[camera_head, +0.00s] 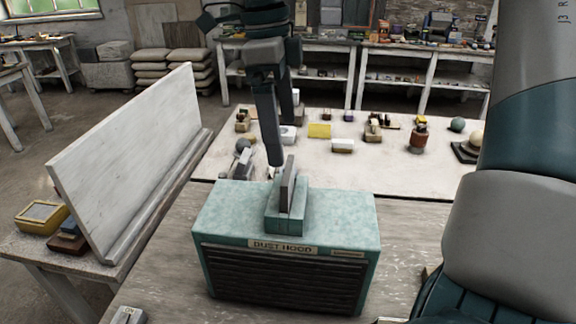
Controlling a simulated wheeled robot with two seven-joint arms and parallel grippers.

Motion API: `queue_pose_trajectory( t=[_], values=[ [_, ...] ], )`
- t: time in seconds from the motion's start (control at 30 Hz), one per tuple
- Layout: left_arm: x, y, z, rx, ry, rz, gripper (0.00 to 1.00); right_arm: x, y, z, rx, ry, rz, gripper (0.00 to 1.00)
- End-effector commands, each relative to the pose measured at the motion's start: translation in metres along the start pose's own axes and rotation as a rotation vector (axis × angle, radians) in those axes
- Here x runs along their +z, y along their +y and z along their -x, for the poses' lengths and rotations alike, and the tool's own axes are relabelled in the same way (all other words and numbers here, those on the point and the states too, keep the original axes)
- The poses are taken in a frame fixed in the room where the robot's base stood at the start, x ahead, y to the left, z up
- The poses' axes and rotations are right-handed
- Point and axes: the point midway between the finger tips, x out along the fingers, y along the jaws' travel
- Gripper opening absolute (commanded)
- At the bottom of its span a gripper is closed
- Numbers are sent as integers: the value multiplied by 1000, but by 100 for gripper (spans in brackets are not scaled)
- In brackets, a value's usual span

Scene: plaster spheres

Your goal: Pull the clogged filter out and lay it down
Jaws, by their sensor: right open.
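The teal dust hood (221,222) stands on the bench with a dark louvred front and a "DUST HOOD" label. A thin grey-brown upright plate, which looks like the filter (287,187), sticks up from a raised teal slot (286,223) on its top. Its lower part is hidden in the slot. My right gripper (281,144) hangs above and behind the plate, pointing down. Its two dark fingers are apart with nothing between them. The nearer fingertip ends close to the plate's top; I cannot tell whether they touch. My left gripper is out of view.
A tilted pale board (125,165) stands left of the hood. Behind lies a pale tabletop (320,170) with small blocks, a yellow block (319,131) and spheres. Bare wood shows left and right of the hood. My right arm fills the right side.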

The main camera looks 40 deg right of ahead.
Motion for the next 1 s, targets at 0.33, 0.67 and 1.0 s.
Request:
queue_pose_trajectory(
  t=[0.33, 0.67, 1.0],
  values=[
    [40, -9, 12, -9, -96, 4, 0, -1, 1, -56, 3, 3, 2, 100],
    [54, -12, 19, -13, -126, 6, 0, 0, 0, -90, 1, 0, 1, 100],
    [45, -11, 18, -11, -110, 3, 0, 0, 0, -94, 0, -1, 0, 100]
  ],
)
